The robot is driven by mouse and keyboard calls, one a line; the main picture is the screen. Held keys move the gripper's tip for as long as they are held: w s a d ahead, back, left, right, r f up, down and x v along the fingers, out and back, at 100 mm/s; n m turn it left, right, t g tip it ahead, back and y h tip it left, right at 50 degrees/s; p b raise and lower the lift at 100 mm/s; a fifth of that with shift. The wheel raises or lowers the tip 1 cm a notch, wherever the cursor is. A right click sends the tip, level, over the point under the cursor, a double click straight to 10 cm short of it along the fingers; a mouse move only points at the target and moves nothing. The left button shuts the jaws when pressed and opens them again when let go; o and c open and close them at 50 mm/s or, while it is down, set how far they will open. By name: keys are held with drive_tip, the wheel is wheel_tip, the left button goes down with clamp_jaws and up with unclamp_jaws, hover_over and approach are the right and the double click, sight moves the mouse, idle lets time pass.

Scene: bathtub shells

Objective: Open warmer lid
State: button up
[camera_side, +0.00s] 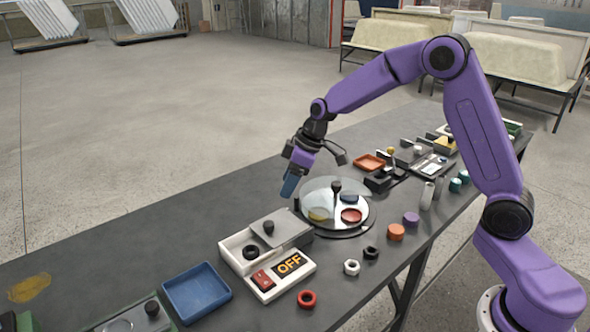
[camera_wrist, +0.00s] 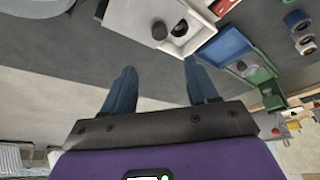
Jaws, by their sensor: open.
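The warmer is taken to be the white box (camera_side: 232,243) with a red rocker switch (camera_side: 262,279) and a display reading OFF (camera_side: 289,265). Its grey lid (camera_side: 290,229) with a black knob (camera_side: 268,227) covers the far right part. The near left part is uncovered, and a black ring (camera_side: 250,252) shows inside. The box (camera_wrist: 200,38) and lid knob (camera_wrist: 160,31) also show at the top of the wrist view. My gripper (camera_side: 288,193) is open and empty, raised above the table beyond the box, to its right. Its blue fingers (camera_wrist: 160,78) are apart in the wrist view.
A clear-domed round tray (camera_side: 352,227) with coloured discs stands right of the box, close to my gripper. A blue tray (camera_side: 197,292) lies to the left. Loose nuts and coloured cylinders line the front edge. The table's far left is mostly clear.

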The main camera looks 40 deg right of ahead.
drive_tip(key=v, duration=0.3)
drive_tip(key=shift+s+r, duration=0.1)
drive_tip(key=shift+r, duration=0.15)
drive_tip(key=s+a+r+n+g, duration=0.1)
drive_tip(key=s+a, duration=0.2)
drive_tip(key=s, duration=0.7)
drive_tip(key=s+a+r+n+g, duration=0.1)
drive_tip(key=s+a, duration=0.2)
drive_tip(key=s, duration=0.7)
drive_tip(key=s+d+h, duration=0.1)
drive_tip(key=s+d, duration=0.1)
drive_tip(key=s, duration=0.3)
drive_tip(key=s+d+n+h, duration=0.1)
drive_tip(key=s+d, duration=0.1)
drive_tip(key=s, duration=0.4)
drive_tip(key=s+d+f+g, duration=0.1)
drive_tip(key=s+d, duration=0.2)
drive_tip(key=s, duration=0.3)
drive_tip(key=shift+s+n+h, duration=0.25)
drive_tip(key=shift+n+h, duration=0.05)
drive_tip(key=shift+h, duration=0.1)
